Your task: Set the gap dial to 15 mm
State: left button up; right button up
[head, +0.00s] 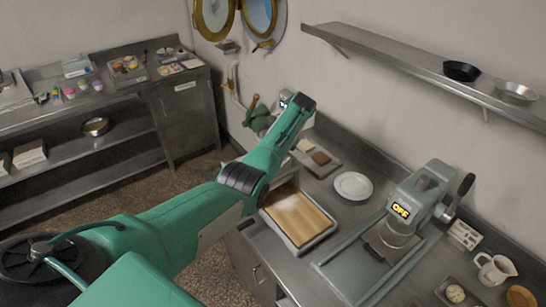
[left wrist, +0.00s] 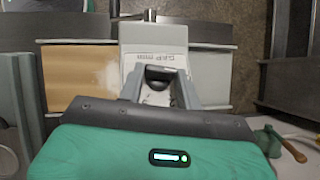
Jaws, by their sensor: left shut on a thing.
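The gap dial is seen in the left wrist view, on a pale housing (left wrist: 154,38) with the lettering "GAP mm". Its dark knob (left wrist: 157,72) sits between the two fingers of my left gripper (left wrist: 158,80), which is shut on it. The fingers and palm cover part of the scale, so I cannot read the setting. A tan sheet, perhaps dough, lies left of the housing in the left wrist view (left wrist: 76,78) and low in the middle of the head view (head: 298,214). In the head view my left arm hides the dial and fingers. My right gripper is not in view.
A machine with a lit "OFF" sign (head: 408,200) stands on the counter at right. A white plate (head: 353,186) and a small tray (head: 316,158) lie between it and my arm.

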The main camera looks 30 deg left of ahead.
pick_arm(q)
jog(key=shift+a+f+n+g+h+b, duration=0.2)
jog(key=shift+n+g+h+b, duration=0.2)
jog(key=shift+n+h+b, duration=0.4)
jog(key=shift+r, duration=0.1)
jog(key=o, duration=1)
jog(key=shift+r, duration=0.1)
